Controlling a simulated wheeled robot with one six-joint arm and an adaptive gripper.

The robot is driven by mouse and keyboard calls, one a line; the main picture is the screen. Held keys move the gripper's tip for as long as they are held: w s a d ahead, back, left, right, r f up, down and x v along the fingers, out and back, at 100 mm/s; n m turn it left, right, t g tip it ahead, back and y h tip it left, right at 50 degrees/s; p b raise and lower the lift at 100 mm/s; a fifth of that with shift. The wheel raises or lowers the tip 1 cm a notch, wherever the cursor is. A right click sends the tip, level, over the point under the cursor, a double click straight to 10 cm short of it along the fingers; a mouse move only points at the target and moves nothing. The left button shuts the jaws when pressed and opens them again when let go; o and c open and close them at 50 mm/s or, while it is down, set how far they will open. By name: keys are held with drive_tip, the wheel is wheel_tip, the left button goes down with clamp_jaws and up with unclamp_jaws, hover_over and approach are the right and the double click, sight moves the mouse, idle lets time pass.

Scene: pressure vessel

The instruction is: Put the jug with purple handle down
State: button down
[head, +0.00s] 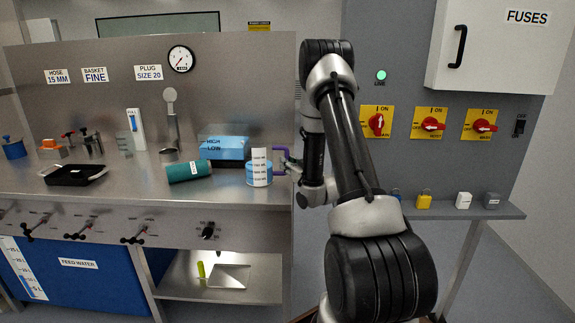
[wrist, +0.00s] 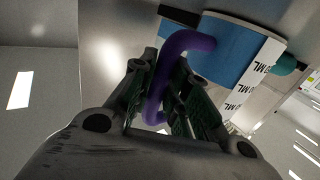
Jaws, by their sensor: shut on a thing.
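The jug (head: 260,171) is a clear vessel with blue contents and a white scale strip. It is at the right end of the steel bench in the head view. Its purple handle (head: 283,157) points right, toward my gripper (head: 291,166). In the wrist view, the purple handle (wrist: 184,50) passes between the fingers of my gripper (wrist: 166,95), which are shut on it. The blue body of the jug (wrist: 228,52) shows beyond the fingers. Whether its base touches the bench I cannot tell.
A teal cylinder (head: 189,171) lies left of the jug, and a blue HIGH/LOW container (head: 225,149) stands behind. A black tray (head: 74,174) is farther left on the bench (head: 130,187). A control panel with red switches (head: 430,124) and a shelf (head: 450,209) is at right.

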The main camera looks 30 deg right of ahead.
drive_tip(key=c, duration=1.4)
unclamp_jaws()
